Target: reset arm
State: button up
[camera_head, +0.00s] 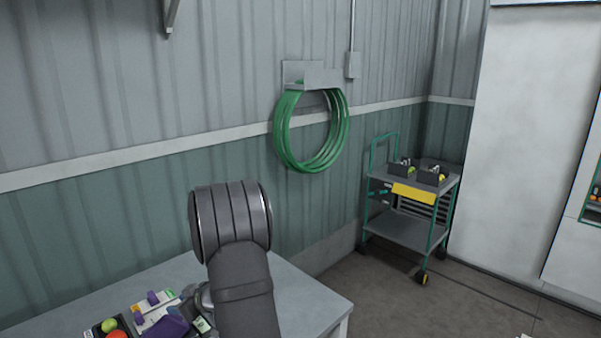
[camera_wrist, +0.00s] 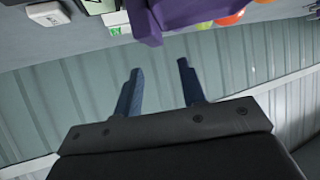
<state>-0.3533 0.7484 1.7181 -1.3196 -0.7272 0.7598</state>
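My gripper (camera_wrist: 159,82) shows in the wrist view with its two blue fingers apart and nothing between them. A purple thing (camera_wrist: 190,14) lies beyond the fingertips in that view, and I cannot tell how far off it is. In the head view my arm rises over the grey table and its thick grey joint hides part of the tabletop. My gripper's fingers cannot be made out in the head view.
The grey table (camera_head: 312,292) holds a purple thing (camera_head: 168,325), red and green tomatoes (camera_head: 109,325) and small cards at its front left. A green hose (camera_head: 281,135) hangs on the wall. A trolley (camera_head: 405,230) with dark boxes stands at the right. The table's right end is bare.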

jog(key=shift+f, duration=0.5)
jog(key=shift+s+d+f, duration=0.1)
jog(key=shift+d+f, duration=0.1)
jog(key=shift+f, duration=0.3)
jog(key=shift+d+f, duration=0.2)
jog(key=shift+f, duration=0.3)
jog(key=v, duration=1.1)
jog(key=x, duration=1.2)
jog(key=shift+a, duration=0.1)
notch_tip(320, 180, up, 5)
jog(key=shift+f, duration=0.2)
jog(key=d+r, duration=0.7)
jog(key=d, duration=0.5)
jog(key=s+a+f+m+t+h, duration=0.1)
jog(key=s+f+m+t, duration=0.1)
jog(key=s, duration=0.6)
jog(key=s+a+f+m+t+h, duration=0.1)
jog(key=s+f+m, duration=0.1)
jog(key=s+f, duration=0.3)
jog(key=shift+s+a+f+m+t+h, duration=0.2)
jog(key=shift+s+a+m+t+h, duration=0.15)
jog(key=shift+s, duration=1.7)
